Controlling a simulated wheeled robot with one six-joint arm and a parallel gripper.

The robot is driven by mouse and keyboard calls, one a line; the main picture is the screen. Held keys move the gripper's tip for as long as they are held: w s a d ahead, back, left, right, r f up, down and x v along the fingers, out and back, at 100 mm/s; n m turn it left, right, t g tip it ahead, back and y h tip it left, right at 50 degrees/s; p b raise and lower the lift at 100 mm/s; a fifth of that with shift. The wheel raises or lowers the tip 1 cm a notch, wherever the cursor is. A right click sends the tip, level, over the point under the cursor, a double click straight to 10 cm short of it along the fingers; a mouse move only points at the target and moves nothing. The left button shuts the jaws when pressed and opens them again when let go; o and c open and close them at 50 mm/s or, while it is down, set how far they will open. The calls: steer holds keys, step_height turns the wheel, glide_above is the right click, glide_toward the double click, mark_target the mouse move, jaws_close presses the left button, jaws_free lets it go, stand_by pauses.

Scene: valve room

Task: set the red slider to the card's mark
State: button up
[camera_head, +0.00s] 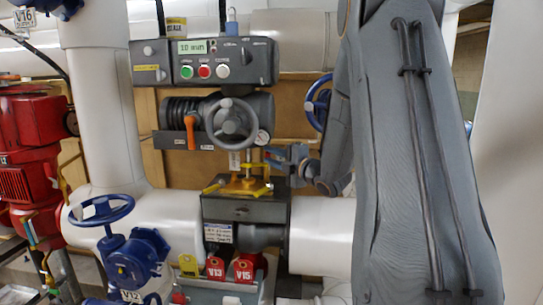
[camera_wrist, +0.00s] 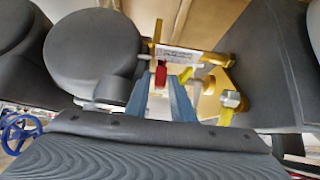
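The red slider (camera_wrist: 160,76) is a small red block beside a white printed scale (camera_wrist: 181,56) on the yellow yoke (camera_wrist: 158,32) in the wrist view. My gripper (camera_wrist: 161,84) has its two blue-grey fingers on either side of the slider, seemingly closed on it. In the head view my gripper (camera_head: 274,154) reaches in from the right to the yellow yoke (camera_head: 248,178) below the grey actuator; the slider cannot be made out there. A white card (camera_head: 218,233) with a blue header hangs below the yoke; its writing is too small to read.
A grey control box (camera_head: 223,62) above shows "10 mm". A grey handwheel (camera_head: 232,121) and an orange lever (camera_head: 190,131) are on the actuator. Bolts (camera_wrist: 231,98) stand close to the right of my fingers. A blue valve (camera_head: 133,257) is at lower left.

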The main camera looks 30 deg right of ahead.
jaws_close()
steer(key=shift+f, duration=0.1)
steer(key=f+b, duration=0.2)
steer(key=shift+b, duration=0.35)
steer(key=shift+r, duration=0.1)
jaws_free()
